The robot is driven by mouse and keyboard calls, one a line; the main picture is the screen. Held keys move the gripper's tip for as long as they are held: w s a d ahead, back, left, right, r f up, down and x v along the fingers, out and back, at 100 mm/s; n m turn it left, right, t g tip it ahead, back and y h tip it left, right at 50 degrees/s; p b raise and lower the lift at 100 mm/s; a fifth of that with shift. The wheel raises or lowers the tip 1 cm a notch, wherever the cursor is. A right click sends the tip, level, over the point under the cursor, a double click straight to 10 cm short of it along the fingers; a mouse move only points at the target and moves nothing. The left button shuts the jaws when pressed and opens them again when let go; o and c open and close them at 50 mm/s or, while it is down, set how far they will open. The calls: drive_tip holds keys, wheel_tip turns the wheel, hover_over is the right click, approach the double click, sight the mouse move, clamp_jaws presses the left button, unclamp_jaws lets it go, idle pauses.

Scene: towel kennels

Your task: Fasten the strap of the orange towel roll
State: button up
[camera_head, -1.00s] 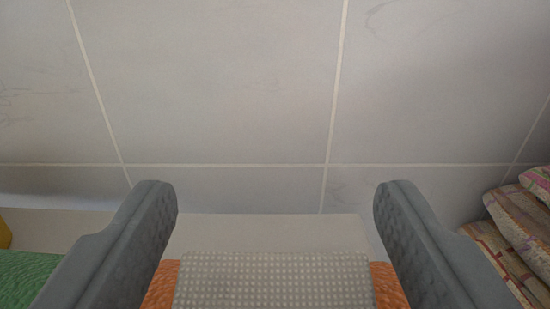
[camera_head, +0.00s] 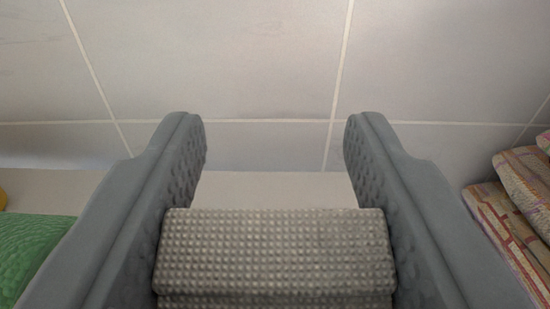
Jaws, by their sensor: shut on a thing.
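A grey, dotted strap (camera_head: 275,255) lies at the bottom middle, between the fingers of my gripper (camera_head: 275,125). My gripper is shut on the strap, with one finger along each side of it and the fingertips reaching beyond it. The strap's near part runs out of the bottom of the view. The orange towel roll does not show now; the strap and the fingers fill the place where orange showed earlier.
A green towel (camera_head: 35,245) lies at the lower left, with a bit of yellow (camera_head: 2,198) behind it. Folded patterned cloths (camera_head: 515,215) are stacked at the right. A bare pale surface (camera_head: 275,190) runs beyond the strap to a tiled wall (camera_head: 220,60).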

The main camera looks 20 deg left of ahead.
drive_tip(key=shift+w+a+f+g+h, duration=0.1)
drive_tip(key=shift+w+f+g+h, duration=0.15)
drive_tip(key=shift+g, duration=0.35)
drive_tip(key=shift+w+f+g+h, duration=0.15)
drive_tip(key=shift+w+f+g, duration=0.1)
drive_tip(key=shift+g, duration=0.35)
drive_tip(key=shift+w+f+g, duration=0.1)
drive_tip(key=shift+f+g, duration=0.35)
drive_tip(key=shift+g, duration=0.35)
drive_tip(key=o, duration=1)
drive_tip(key=v, duration=1.7)
drive_tip(key=shift+s+a, duration=0.2)
drive_tip(key=shift+s, duration=0.05)
drive_tip(key=shift+r, duration=0.1)
